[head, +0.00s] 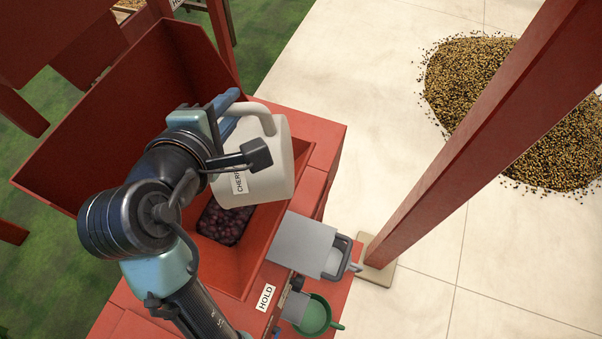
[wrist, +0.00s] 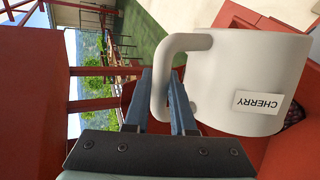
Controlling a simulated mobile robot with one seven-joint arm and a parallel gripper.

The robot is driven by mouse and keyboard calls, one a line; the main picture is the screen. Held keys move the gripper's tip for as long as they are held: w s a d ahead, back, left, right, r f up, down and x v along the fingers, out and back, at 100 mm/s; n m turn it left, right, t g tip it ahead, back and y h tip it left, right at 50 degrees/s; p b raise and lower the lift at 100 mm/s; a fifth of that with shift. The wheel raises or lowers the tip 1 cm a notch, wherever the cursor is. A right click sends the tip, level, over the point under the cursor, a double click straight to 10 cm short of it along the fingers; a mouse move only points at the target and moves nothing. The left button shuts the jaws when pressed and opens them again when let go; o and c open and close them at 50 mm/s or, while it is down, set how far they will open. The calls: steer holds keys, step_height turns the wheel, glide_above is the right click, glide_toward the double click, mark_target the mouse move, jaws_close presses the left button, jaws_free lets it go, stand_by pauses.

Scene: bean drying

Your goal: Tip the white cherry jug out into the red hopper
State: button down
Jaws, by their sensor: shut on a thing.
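The white jug (head: 268,165) with a CHERRY label is tilted on its side above the red hopper (head: 190,60). It also shows in the wrist view (wrist: 245,80), lying sideways with its handle to the left. My gripper (wrist: 168,92) is shut on the jug's handle; in the head view (head: 232,105) it is partly covered by my own arm. Dark red cherries (head: 222,224) lie in the bottom of the hopper, below the jug. The jug's mouth and inside are hidden.
A grey box-like part (head: 303,243) and a green cup (head: 318,316) are at the hopper's front right, near a HOLD label (head: 265,297). A red post (head: 470,140) rises to the right. A bean pile (head: 515,110) lies on the pale floor beyond.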

mark_target(270, 117)
steer(key=shift+m+y, duration=0.9)
steer(key=d, duration=0.2)
steer(key=d+f, duration=0.1)
steer(key=d, duration=0.2)
steer(key=shift+w+d+f, duration=0.15)
steer(key=shift+w+d, duration=0.1)
steer(key=shift+d, duration=0.05)
steer(key=shift+m+g+y, duration=0.3)
steer(key=shift+m+y, duration=0.5)
steer(key=shift+y, duration=0.1)
steer(key=d, duration=0.1)
steer(key=d+f, duration=0.1)
steer(key=d, duration=0.1)
steer(key=d+b, duration=0.1)
steer(key=d, duration=0.1)
steer(key=shift+w+f, duration=0.25)
steer(key=shift+f, duration=0.1)
steer(key=d+m+y, duration=0.1)
steer(key=d, duration=0.1)
steer(key=d+f+m+b, duration=0.1)
steer(key=d, duration=0.1)
steer(key=shift+w+f+y, duration=0.2)
steer(key=shift+y, duration=0.2)
